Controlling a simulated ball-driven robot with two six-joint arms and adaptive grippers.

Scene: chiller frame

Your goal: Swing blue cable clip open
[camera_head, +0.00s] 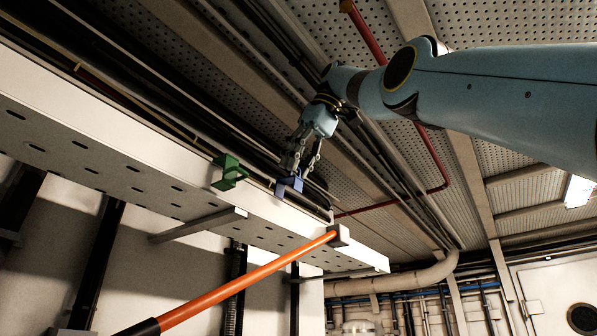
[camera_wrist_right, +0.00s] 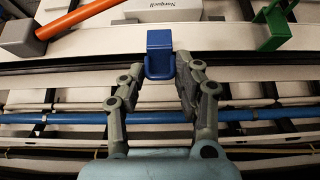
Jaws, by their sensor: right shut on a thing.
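The blue cable clip (camera_head: 289,185) sits on the upper edge of the white perforated cable tray (camera_head: 120,150) in the head view. In the right wrist view the blue clip (camera_wrist_right: 159,55) is between the fingertips of my right gripper (camera_wrist_right: 160,68). My right gripper (camera_head: 297,165) reaches down to the clip from above in the head view and is shut on it. The fingers hide part of the clip's sides, and I cannot tell how far the clip is open. My left gripper is not in view.
A green clip (camera_head: 228,172) sits on the tray edge left of the blue one; it also shows in the right wrist view (camera_wrist_right: 274,22). A blue pipe (camera_wrist_right: 240,115) and dark cables run behind the clip.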

